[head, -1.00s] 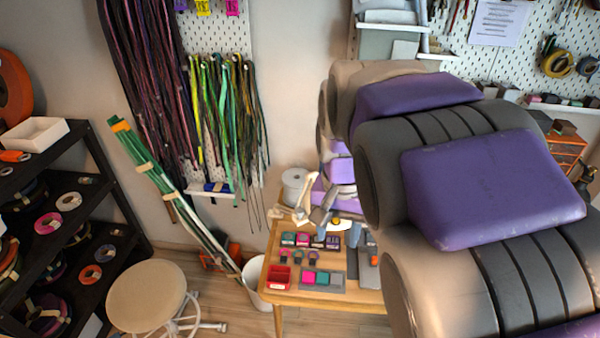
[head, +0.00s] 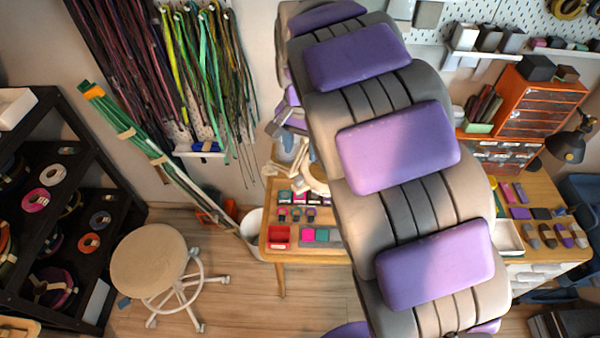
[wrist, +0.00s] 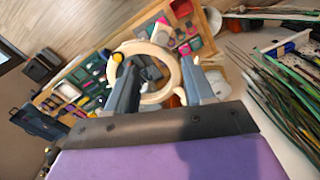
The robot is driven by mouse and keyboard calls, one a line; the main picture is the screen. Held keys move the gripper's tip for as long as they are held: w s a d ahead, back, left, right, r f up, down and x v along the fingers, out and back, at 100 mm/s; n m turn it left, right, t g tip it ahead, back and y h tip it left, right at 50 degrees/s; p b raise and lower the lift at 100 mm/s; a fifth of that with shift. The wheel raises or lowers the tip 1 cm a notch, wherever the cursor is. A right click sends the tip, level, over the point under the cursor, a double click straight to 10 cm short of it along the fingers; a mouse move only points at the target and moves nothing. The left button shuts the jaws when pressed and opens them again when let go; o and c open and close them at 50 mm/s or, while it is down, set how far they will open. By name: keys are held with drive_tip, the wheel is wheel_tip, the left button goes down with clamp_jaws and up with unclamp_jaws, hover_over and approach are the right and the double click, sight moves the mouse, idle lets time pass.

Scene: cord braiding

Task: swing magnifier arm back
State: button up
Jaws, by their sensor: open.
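The magnifier is a cream ring on a cream jointed arm. In the wrist view its ring (wrist: 147,47) shows between and beyond my gripper's fingers, and the left finger hides part of it. In the head view the magnifier (head: 304,160) stands over the back of the wooden table, partly hidden by my arm.
The wooden table (head: 310,258) carries a red bin (head: 280,237) and several small coloured pieces. A stool (head: 150,258) and a dark shelf (head: 70,190) stand at left. Hanging cords (head: 195,75) are behind. An orange drawer cabinet (head: 535,105) is at right.

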sight(298, 178)
drive_tip(key=f, duration=0.6)
drive_tip(key=a+f, duration=0.1)
drive_tip(key=f, duration=0.2)
drive_tip(key=shift+f, duration=0.1)
drive_tip(key=shift+d+f, duration=0.35)
drive_tip(key=shift+f, duration=0.2)
drive_tip(key=shift+c, duration=0.2)
drive_tip(key=shift+a, duration=0.3)
drive_tip(key=c, duration=0.5)
drive_tip(key=shift+d, duration=0.15)
clamp_jaws()
